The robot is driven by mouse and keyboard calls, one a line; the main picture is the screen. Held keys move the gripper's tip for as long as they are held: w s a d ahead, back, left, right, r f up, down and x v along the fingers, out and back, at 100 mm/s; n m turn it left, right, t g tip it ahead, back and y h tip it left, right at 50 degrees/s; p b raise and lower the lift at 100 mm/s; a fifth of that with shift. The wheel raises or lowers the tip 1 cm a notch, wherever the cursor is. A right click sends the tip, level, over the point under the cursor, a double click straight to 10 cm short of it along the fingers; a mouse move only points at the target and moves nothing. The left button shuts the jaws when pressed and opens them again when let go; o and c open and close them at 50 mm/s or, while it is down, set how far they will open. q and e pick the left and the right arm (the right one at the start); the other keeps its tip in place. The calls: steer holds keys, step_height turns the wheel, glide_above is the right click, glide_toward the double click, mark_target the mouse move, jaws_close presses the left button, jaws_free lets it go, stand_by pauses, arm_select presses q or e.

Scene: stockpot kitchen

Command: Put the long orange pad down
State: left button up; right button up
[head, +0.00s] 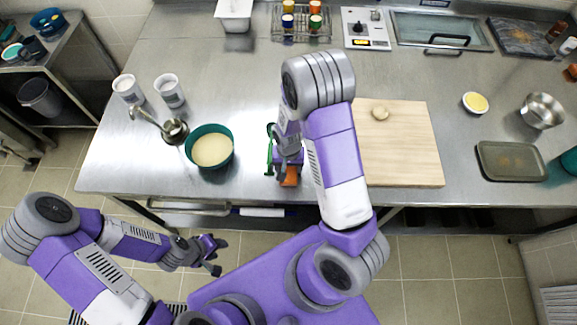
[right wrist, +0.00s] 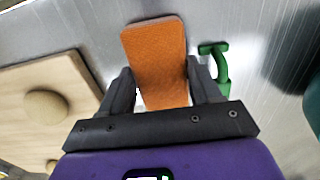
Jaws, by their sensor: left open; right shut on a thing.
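The long orange pad (head: 290,177) is at the front edge of the steel counter, mostly hidden by my right gripper (head: 287,163) in the head view. In the right wrist view the pad (right wrist: 155,50) sticks out lengthwise between the two dark fingers of my right gripper (right wrist: 165,88), which is shut on it. I cannot tell whether the pad touches the counter. My left gripper (head: 213,256) is open and empty, low in front of the counter over the floor.
A green handled thing (right wrist: 221,70) lies close beside the pad. A teal bowl (head: 212,148) and a ladle (head: 174,130) are to the left. A wooden board (head: 410,150) with a round beige piece (head: 380,113) is right. Bare counter (head: 235,85) lies behind.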

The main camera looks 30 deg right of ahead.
mark_target(289, 169)
steer(key=o, duration=1.1)
steer(key=shift+f, duration=0.1)
step_height(289, 169, up, 12)
steer(key=p, duration=0.2)
steer(key=shift+r, duration=0.2)
